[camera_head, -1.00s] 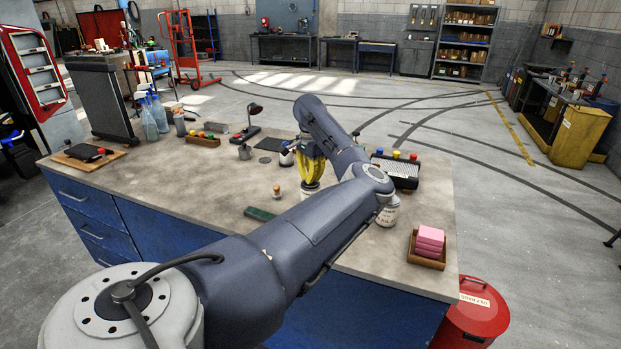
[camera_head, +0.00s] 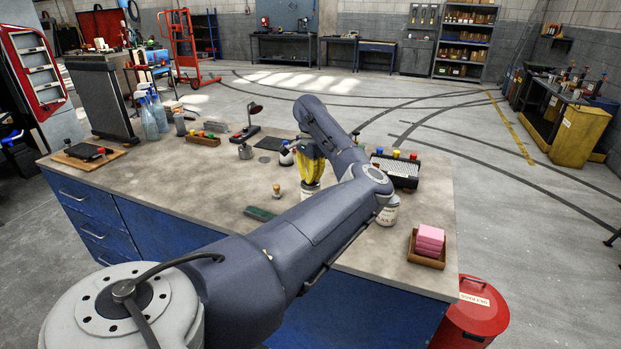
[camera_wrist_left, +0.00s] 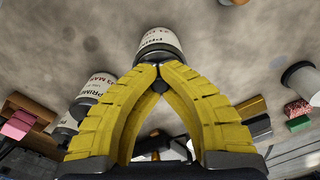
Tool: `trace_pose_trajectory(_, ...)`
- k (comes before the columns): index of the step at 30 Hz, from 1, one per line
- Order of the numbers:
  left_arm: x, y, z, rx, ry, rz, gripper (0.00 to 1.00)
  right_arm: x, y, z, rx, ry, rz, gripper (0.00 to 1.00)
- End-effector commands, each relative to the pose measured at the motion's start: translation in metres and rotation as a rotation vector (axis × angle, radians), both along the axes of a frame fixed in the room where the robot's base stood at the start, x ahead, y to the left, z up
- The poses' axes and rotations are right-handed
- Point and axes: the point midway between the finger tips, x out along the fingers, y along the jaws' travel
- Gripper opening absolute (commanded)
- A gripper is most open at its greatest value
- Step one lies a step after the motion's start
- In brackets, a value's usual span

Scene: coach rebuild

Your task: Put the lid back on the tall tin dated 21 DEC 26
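My left gripper (camera_head: 311,172) has yellow fingers and points down over a white labelled tin (camera_head: 310,189) near the middle of the bench. In the left wrist view its fingertips (camera_wrist_left: 159,68) come together around a small dark knob (camera_wrist_left: 160,86), which looks like the lid's. The tin (camera_wrist_left: 161,40) shows right beyond the tips with a dark rim. I cannot tell whether the lid is seated or just above it. The label's date is too small to read. Another labelled tin (camera_head: 388,212) stands to the right, partly behind my arm. My right gripper is not in view.
A wooden tray of pink blocks (camera_head: 429,244) sits at the bench's right front. A wooden-handled stamp (camera_head: 276,190) and a green block (camera_head: 260,213) lie left of the tin. A kettle-like can (camera_head: 286,157) stands behind it. The bench's left front is clear.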

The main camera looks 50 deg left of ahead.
Motion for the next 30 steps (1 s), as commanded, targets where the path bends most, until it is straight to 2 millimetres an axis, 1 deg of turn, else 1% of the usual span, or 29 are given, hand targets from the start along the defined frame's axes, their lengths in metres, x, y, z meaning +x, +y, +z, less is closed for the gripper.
trace_pose_trajectory(14,-0.0001,0.0001,-0.0006,0.0,0.0,0.0,0.0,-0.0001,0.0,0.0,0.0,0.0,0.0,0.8)
trace_pose_trajectory(17,-0.0001,0.0001,-0.0006,0.0,0.0,0.0,0.09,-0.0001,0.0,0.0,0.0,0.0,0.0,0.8)
trace_pose_trajectory(22,-0.0001,0.0001,-0.0006,0.0,0.0,0.0,0.29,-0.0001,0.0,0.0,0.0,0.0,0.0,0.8)
trace_pose_trajectory(23,-0.0001,0.0001,-0.0006,0.0,0.0,0.0,0.31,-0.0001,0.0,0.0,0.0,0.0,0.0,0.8)
trace_pose_trajectory(27,-0.0001,0.0001,-0.0006,0.0,0.0,0.0,0.31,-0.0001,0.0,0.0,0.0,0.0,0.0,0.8)
trace_pose_trajectory(30,-0.0001,0.0,-0.0007,0.0,0.0,0.0,0.44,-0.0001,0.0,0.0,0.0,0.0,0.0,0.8)
